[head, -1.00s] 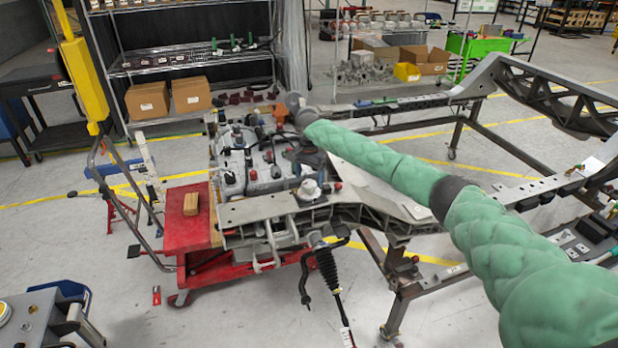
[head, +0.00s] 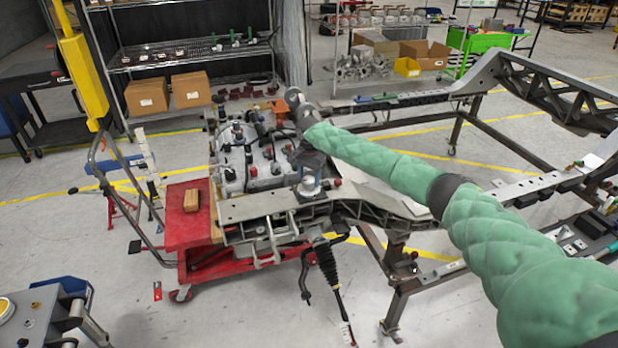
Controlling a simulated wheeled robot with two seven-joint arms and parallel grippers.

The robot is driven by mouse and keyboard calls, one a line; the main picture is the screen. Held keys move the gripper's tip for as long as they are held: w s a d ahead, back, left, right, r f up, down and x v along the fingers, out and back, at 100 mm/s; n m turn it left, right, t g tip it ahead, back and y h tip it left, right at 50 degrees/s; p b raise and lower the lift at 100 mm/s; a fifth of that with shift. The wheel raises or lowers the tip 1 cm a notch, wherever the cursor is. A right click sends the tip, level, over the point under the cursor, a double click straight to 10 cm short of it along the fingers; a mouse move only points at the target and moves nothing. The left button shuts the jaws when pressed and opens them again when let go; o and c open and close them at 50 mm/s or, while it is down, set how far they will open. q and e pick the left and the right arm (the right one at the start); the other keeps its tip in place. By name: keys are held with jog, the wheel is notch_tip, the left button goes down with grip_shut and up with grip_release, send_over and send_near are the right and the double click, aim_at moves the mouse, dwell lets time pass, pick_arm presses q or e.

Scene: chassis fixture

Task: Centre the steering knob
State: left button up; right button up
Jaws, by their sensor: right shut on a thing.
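The steering knob (head: 309,184) is a small pale, round piece on top of the grey casting of the chassis front (head: 268,205). My right arm comes in from the right edge, and my right gripper (head: 311,187) points down over the knob. Its fingers are shut on the knob, one on each side. The gripper body hides the knob's top, so its angle cannot be read. A black ribbed boot with a rod (head: 327,266) hangs below the casting. My left gripper is not in view.
A red cart (head: 187,236) with a wooden block (head: 191,200) stands left of the chassis front. The chassis frame rail (head: 400,99) runs back to the right. A blue bin (head: 68,287) is at lower left.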

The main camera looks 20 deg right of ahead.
jog(key=shift+n, duration=0.3)
jog(key=n, duration=0.2)
jog(key=shift+n, duration=0.4)
jog(key=n, duration=0.3)
jog(key=shift+n, duration=0.4)
jog(key=n, duration=0.6)
jog(key=shift+n, duration=0.3)
jog(key=shift+r+n, duration=0.1)
jog(key=shift+n, duration=0.8)
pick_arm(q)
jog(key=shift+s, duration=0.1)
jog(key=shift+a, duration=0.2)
